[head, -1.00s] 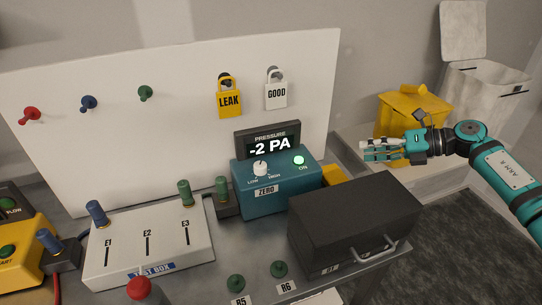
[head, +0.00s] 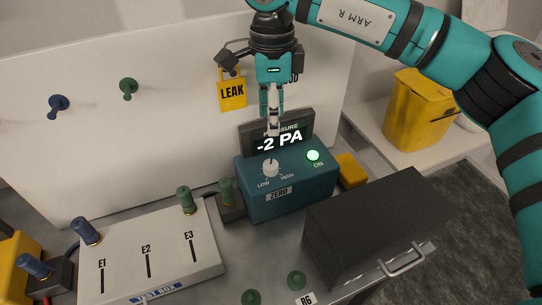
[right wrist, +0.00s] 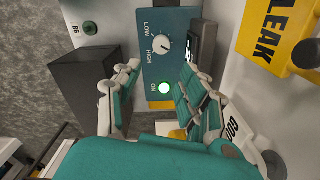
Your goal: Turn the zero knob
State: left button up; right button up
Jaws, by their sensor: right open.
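The zero knob (head: 270,168) is a white dial with a pointer on top of the teal pressure box (head: 290,200), between LOW and HIGH marks. In the right wrist view the knob (right wrist: 163,43) shows beyond the fingers, roughly between them. The display (head: 279,140) reads -2 PA and the green ON light (head: 313,156) is lit. My right gripper (head: 273,128) points down above the box, in front of the display, with its tips apart from the knob. In the right wrist view its two fingers (right wrist: 160,78) are spread and empty. My left gripper is not in view.
The white test box (head: 150,250) with coloured plugs is at the left. The yellow LEAK padlock (head: 232,95) hangs on the white panel behind. A yellow bin (head: 420,108) stands at the back right.

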aim_at(271, 164)
notch_tip(271, 164, down, 11)
jog(key=p, duration=0.2)
jog(key=shift+w+a+f+p, duration=0.1)
jog(key=shift+f+p, duration=0.1)
jog(key=shift+p, duration=0.1)
jog(key=shift+f, duration=0.65)
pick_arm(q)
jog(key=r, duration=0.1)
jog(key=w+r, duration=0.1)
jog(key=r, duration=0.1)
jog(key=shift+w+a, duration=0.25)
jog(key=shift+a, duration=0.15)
